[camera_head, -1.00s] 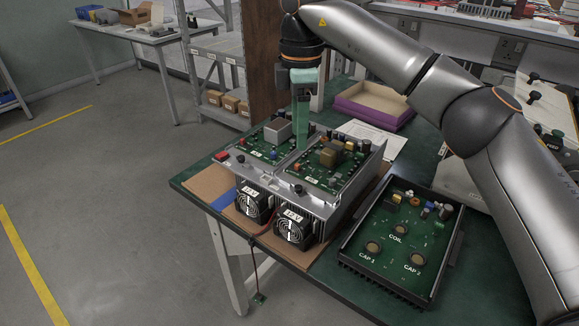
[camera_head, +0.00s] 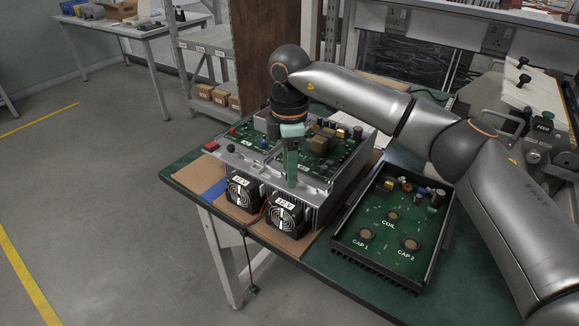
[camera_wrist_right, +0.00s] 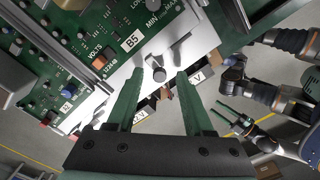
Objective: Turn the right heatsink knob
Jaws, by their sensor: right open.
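The heatsink unit (camera_head: 330,192) is a metal box with green circuit boards on top and two fans in front. A dark left knob (camera_head: 231,148) stands on its front ledge. My right gripper (camera_head: 291,182) points down over the right part of that ledge, and its green fingers hide the right knob in the head view. In the right wrist view, the right knob (camera_wrist_right: 159,75) is a small grey cylinder between the open fingertips of my right gripper (camera_wrist_right: 161,76), with gaps at both sides. My left gripper (camera_wrist_right: 228,118) shows small in the wrist view, fingers apart.
A black-finned tray (camera_head: 388,262) with a green board lies right of the unit on the green table (camera_head: 340,283). A cable (camera_head: 247,262) hangs off the front edge. Grey equipment (camera_head: 530,100) stands at the back right.

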